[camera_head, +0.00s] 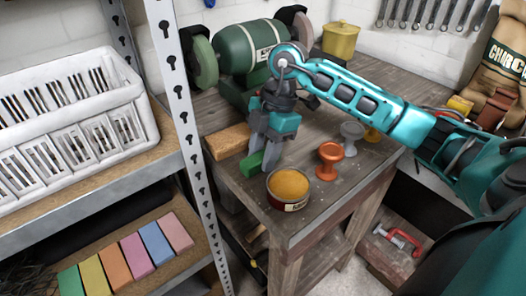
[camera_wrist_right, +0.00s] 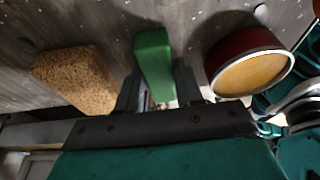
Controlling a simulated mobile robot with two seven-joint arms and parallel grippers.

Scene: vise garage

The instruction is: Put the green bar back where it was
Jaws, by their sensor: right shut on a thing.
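My right gripper (camera_head: 262,157) is over the wooden workbench (camera_head: 325,205) and is shut on the green bar (camera_head: 250,165). The green bar also shows in the right wrist view (camera_wrist_right: 153,60), between my right gripper's fingers (camera_wrist_right: 156,88). In the head view it is at the bench's left front part, between a brown block and a round tin. I cannot tell whether it touches the bench top. Another green bar (camera_head: 70,281) lies at the left end of a row of coloured bars on the lower shelf. My left gripper is not in view.
The brown block (camera_head: 227,141) and tin (camera_head: 289,187) stand close on either side of my gripper. An orange knob-like piece (camera_head: 329,160) and a grey one (camera_head: 351,138) stand to the right. A metal shelf post (camera_head: 184,120) separates bench and shelves. A white basket (camera_head: 75,120) fills the upper shelf.

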